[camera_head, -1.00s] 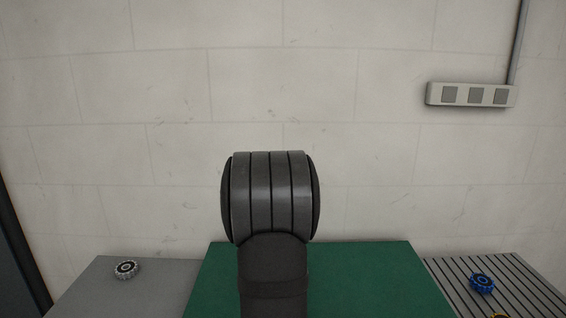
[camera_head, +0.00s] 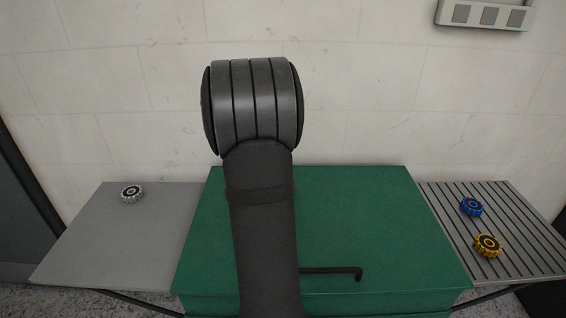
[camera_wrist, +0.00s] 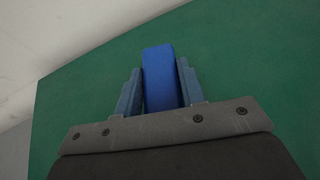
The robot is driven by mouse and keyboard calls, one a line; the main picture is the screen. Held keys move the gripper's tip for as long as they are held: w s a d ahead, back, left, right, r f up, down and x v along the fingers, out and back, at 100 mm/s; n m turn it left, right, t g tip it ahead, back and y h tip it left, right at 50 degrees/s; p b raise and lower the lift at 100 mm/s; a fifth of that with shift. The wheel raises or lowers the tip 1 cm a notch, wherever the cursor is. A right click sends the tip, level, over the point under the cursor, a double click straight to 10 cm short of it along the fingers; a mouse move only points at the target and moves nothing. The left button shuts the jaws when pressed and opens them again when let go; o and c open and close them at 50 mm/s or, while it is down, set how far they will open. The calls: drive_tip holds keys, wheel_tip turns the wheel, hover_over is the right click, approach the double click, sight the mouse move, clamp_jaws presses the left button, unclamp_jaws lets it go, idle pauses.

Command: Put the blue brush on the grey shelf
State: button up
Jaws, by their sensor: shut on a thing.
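My gripper (camera_wrist: 160,88) is shut on the blue brush (camera_wrist: 158,75), which shows as a plain blue block between the two blue-grey fingers in the wrist view. The brush is over the green top; its far end and any bristles are not clear. In the head view my own arm hides the gripper and the brush. The grey shelf (camera_head: 125,235) is the plain flat surface on the left, beside the green top.
The green top (camera_head: 350,220) fills the middle, with a thin black bent bar (camera_head: 335,271) near its front. A silver cog-like piece (camera_head: 132,194) lies at the back of the grey shelf. A ribbed shelf (camera_head: 510,225) on the right holds a blue cog (camera_head: 471,207) and a yellow cog (camera_head: 488,245).

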drive_tip(key=a, duration=0.3)
drive_tip(key=a+n+y, duration=0.1)
drive_tip(key=a, duration=0.3)
drive_tip(key=a+r+n+y, duration=0.1)
drive_tip(key=a, duration=0.3)
drive_tip(key=shift+s+a, duration=0.25)
drive_tip(key=s+a, duration=0.1)
drive_tip(key=a, duration=0.2)
drive_tip(key=a+n+y, duration=0.1)
drive_tip(key=a, duration=0.2)
drive_tip(key=s+a+y, duration=0.1)
drive_tip(key=a, duration=0.3)
drive_tip(key=shift+s+a+r+n+t, duration=0.1)
drive_tip(key=shift+s+r+n+t, duration=0.2)
drive_tip(key=shift+r, duration=0.1)
drive_tip(key=s+a+r+n+g+y, duration=0.1)
drive_tip(key=s+a+n+y, duration=0.15)
drive_tip(key=s+a, duration=0.65)
drive_tip(key=s+a+n+y, duration=0.25)
drive_tip(key=s+a, duration=0.25)
drive_tip(key=a, duration=0.8)
drive_tip(key=shift+m, duration=0.4)
drive_tip(key=shift+d+f, duration=0.1)
drive_tip(key=shift+f, duration=2.9)
drive_tip(key=shift+f, duration=0.65)
drive_tip(key=o, duration=1.1)
drive_tip(key=shift+o, duration=0.2)
